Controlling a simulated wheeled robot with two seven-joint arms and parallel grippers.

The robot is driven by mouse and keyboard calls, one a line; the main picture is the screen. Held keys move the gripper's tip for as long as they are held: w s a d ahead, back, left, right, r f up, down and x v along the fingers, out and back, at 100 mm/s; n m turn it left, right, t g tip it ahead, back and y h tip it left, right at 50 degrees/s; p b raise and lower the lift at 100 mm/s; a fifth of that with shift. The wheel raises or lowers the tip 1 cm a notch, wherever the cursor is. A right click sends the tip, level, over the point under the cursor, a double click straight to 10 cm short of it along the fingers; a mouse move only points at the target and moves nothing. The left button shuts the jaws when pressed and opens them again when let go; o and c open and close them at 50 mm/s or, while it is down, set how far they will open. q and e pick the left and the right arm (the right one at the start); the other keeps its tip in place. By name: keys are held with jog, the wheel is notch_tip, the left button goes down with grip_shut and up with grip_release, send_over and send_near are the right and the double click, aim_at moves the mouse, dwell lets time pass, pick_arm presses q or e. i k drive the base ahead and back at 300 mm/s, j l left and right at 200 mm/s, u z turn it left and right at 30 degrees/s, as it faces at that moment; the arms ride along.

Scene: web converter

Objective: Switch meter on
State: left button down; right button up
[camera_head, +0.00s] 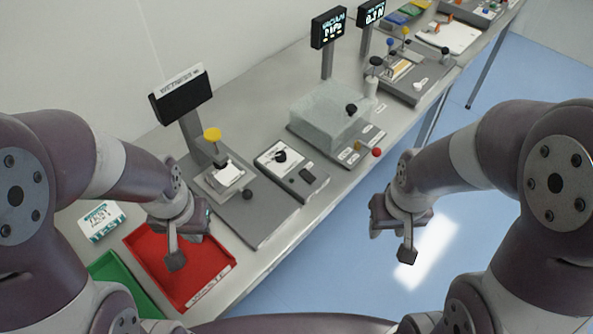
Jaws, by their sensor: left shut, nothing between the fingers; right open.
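A station with a dark, unlit display (181,96) on a grey post stands on the bench at left centre. Its label is too small to read surely. Its base plate (245,217) carries a fixture with a yellow knob (212,134) and a black ball knob (247,194). Beside it is a small panel (291,170) with a round black knob (281,157) and a black rocker-like part (307,175). I cannot tell which part is the meter's switch. My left gripper (174,262) is shut and empty above the red tray. My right gripper (407,255) is open and empty, right of the bench edge over the floor.
The red tray (150,250) and a green tray (108,268) lie at the near left, with a white labelled box (101,221) behind. A clear-covered station (325,110) has a lit display (328,28). Another lit display (371,15) and more stations stand farther back.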

aim_at(305, 173)
jog(key=i+l+u, duration=0.3)
jog(key=u, duration=0.15)
jog(key=i+l+u, duration=0.4)
jog(key=k, duration=0.1)
